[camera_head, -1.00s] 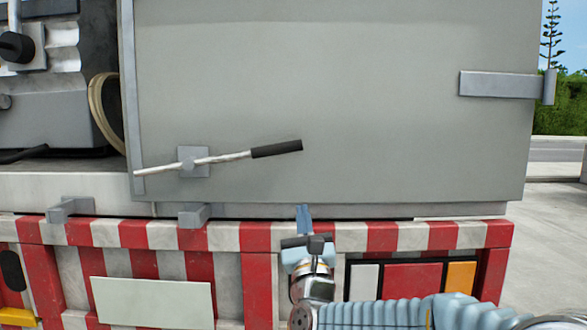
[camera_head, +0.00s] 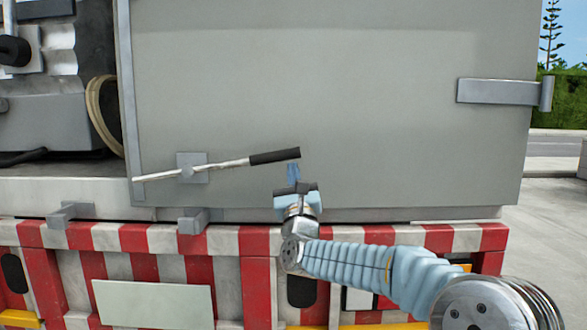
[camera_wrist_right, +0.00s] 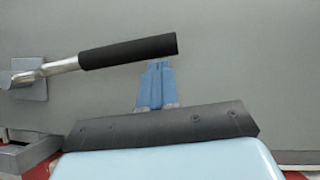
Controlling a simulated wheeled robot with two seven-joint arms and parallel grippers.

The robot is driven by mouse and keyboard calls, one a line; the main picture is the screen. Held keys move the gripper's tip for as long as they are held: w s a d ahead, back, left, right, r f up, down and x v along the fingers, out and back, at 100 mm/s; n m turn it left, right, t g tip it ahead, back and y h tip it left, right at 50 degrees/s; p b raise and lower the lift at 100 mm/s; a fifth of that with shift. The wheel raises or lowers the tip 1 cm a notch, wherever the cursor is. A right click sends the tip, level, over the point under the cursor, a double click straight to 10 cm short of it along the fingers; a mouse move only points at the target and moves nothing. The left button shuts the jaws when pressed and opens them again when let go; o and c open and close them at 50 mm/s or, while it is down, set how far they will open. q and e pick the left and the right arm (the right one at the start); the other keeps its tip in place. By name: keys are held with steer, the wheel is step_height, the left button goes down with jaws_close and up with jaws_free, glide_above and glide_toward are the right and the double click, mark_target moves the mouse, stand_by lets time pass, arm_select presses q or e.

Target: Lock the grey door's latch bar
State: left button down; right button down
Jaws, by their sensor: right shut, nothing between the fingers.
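The grey door (camera_head: 380,100) fills the middle of the head view and looks closed against the truck. Its latch bar (camera_head: 225,164) is a silver rod on a square plate, with a black grip (camera_head: 275,156) at its right end, tilted slightly up to the right. My right gripper (camera_head: 293,172) is just below the right end of the black grip, fingers pointing up, shut and empty. In the right wrist view, the blue fingertips (camera_wrist_right: 157,68) are just below the black grip (camera_wrist_right: 128,52); I cannot tell whether they touch it. My left gripper is not in view.
Two grey brackets (camera_head: 193,220) stick out from the ledge below the door. A red and white striped bumper (camera_head: 255,290) runs beneath. A metal hinge (camera_head: 500,92) sits at the door's right edge. Open pavement (camera_head: 555,220) lies to the right.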

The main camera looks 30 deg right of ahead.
steer(key=shift+r, duration=0.25)
